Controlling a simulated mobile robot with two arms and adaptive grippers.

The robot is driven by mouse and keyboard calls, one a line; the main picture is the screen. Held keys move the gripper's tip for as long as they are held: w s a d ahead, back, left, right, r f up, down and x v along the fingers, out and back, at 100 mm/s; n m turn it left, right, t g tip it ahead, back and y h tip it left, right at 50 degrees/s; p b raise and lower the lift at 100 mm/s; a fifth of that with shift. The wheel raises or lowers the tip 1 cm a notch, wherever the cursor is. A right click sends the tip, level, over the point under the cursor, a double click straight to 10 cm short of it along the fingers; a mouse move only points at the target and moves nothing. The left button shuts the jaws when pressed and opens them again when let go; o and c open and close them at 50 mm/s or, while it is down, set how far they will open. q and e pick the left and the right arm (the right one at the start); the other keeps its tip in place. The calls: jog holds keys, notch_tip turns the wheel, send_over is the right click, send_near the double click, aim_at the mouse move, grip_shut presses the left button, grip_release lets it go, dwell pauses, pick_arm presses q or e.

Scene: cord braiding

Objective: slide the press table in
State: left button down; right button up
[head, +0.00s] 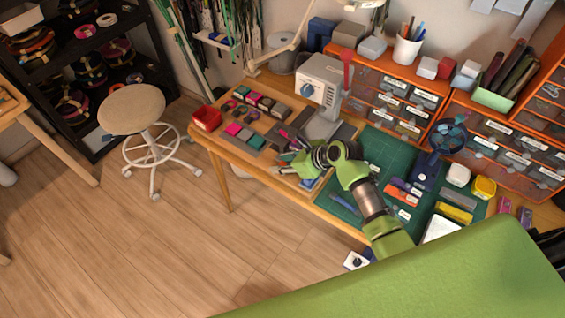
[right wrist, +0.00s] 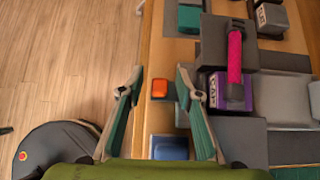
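The press (head: 320,82) is a pale machine with a blue dial and a red lever, standing at the back of the wooden workbench. Its grey base (head: 321,128) extends toward the front edge. In the right wrist view, a dark grey block (right wrist: 214,42) and a purple labelled block (right wrist: 217,84) lie right of my fingers, with a pink rod (right wrist: 235,62) over them. I cannot tell which part is the sliding table. My right gripper (head: 284,161) is over the bench's front edge; its fingers (right wrist: 159,72) are open, with nothing held. My left gripper is not in view.
A small orange block (right wrist: 159,88) shows between the open fingers, apart from both. Small coloured blocks (head: 244,132) and a red tray (head: 206,118) lie left of the press. A green mat (head: 385,150) and drawers (head: 400,98) are right. A stool (head: 131,108) stands on open floor.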

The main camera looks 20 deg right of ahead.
aim_at(288, 151)
grip_shut()
jog(key=w+d, duration=0.2)
jog(key=w+d+p, duration=0.1)
jog(key=w+d, duration=0.1)
jog(key=d, duration=0.1)
jog(key=shift+d, duration=0.15)
jog(key=w+d, duration=0.2)
jog(key=w+d+b, duration=0.1)
jog(key=w+d, duration=0.1)
jog(key=d, duration=0.1)
jog(key=shift+f, duration=0.1)
jog(key=shift+d, duration=0.1)
grip_release()
jog(key=shift+v, duration=6)
